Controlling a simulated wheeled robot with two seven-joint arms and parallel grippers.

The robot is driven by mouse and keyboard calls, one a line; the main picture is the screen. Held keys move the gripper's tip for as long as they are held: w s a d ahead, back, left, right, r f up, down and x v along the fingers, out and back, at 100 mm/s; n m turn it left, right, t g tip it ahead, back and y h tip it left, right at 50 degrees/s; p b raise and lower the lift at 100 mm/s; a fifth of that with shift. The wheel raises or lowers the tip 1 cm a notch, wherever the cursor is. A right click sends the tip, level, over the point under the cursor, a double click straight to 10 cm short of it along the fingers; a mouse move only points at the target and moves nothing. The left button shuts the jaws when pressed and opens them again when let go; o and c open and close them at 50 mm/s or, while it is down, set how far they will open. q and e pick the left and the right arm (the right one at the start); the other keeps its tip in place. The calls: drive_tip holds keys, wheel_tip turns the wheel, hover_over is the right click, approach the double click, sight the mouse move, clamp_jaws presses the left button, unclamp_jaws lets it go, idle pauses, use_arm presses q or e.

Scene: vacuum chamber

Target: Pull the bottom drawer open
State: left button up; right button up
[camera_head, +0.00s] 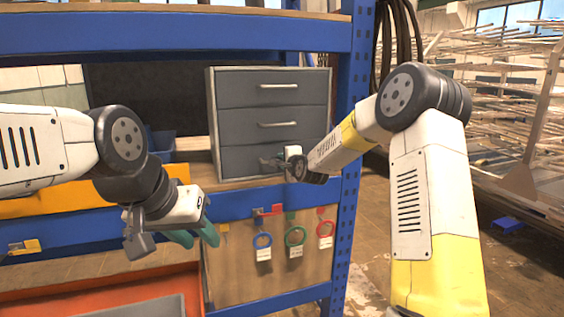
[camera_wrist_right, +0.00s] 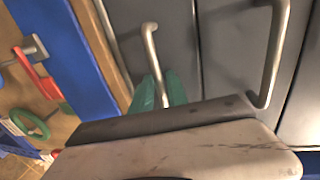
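The grey drawer cabinet (camera_head: 211,120) stands on the shelf with three dark drawers. The bottom drawer (camera_head: 240,162) looks flush with the others in the head view. My right gripper (camera_head: 268,162) is at its front and covers its handle there. In the right wrist view the bottom drawer's bar handle (camera_wrist_right: 149,50) runs down between the green fingers of my right gripper (camera_wrist_right: 160,92), which sit close on both sides of it. My left gripper (camera_head: 195,236) hangs empty in front of the shelf, left of the cabinet, its green fingers apart.
The middle drawer's handle (camera_wrist_right: 277,50) is close beside my right gripper. A blue shelf beam (camera_head: 240,205) runs below the cabinet, with coloured ring tags (camera_head: 295,237) hanging under it. A blue upright (camera_head: 352,120) stands right of the cabinet. A red bin (camera_head: 150,280) sits low at left.

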clamp_jaws()
idle(1.3)
